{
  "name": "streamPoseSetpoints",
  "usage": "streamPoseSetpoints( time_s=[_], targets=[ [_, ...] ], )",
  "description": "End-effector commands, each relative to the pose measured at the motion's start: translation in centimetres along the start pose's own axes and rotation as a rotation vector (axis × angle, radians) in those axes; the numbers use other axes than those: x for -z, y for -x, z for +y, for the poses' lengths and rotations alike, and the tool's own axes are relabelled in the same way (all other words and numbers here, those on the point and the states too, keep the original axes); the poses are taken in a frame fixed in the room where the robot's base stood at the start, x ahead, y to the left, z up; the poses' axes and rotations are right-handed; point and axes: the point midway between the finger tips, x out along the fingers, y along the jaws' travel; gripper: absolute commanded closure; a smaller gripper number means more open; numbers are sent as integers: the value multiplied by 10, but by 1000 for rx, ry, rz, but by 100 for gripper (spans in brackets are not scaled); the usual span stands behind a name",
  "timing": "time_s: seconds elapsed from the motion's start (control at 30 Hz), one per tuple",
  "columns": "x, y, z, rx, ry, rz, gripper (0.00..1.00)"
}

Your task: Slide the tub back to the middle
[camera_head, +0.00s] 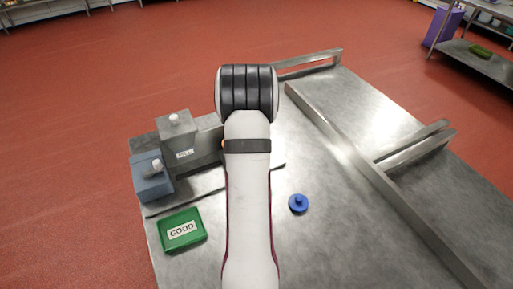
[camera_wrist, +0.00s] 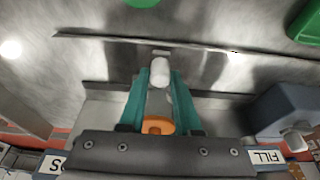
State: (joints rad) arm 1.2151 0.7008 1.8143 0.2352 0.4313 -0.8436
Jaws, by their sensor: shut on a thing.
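My gripper (camera_wrist: 160,82) shows in the wrist view with two teal fingers reaching away from its dark palm. The fingers are close together, shut on a small white rounded piece (camera_wrist: 160,70) at their tips. Whether that piece belongs to the tub I cannot tell; no tub is clearly seen. An orange piece (camera_wrist: 158,125) shows between the fingers nearer the palm. In the head view my arm hides the gripper and what it holds; a bit of orange (camera_head: 222,144) peeks out at its left edge.
A grey box (camera_head: 176,131) and a blue-grey box (camera_head: 152,186), each white-knobbed, stand at the left. A green tray (camera_head: 168,245) labelled GOOD lies nearer. A blue knobbed disc (camera_head: 298,203) lies right of my arm. A metal rail (camera_head: 350,150) crosses the table (camera_head: 330,245).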

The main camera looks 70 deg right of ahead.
Motion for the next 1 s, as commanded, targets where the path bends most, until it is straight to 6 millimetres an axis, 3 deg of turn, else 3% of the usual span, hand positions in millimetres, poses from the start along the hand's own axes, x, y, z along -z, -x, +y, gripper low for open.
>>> streamPoseSetpoints(
  time_s=[0.5, 1.0],
  targets=[
    [1, 0, -8, 0, 0, 2, 100],
    [1, 0, -29, -1, 1, 2, 100]
  ],
)
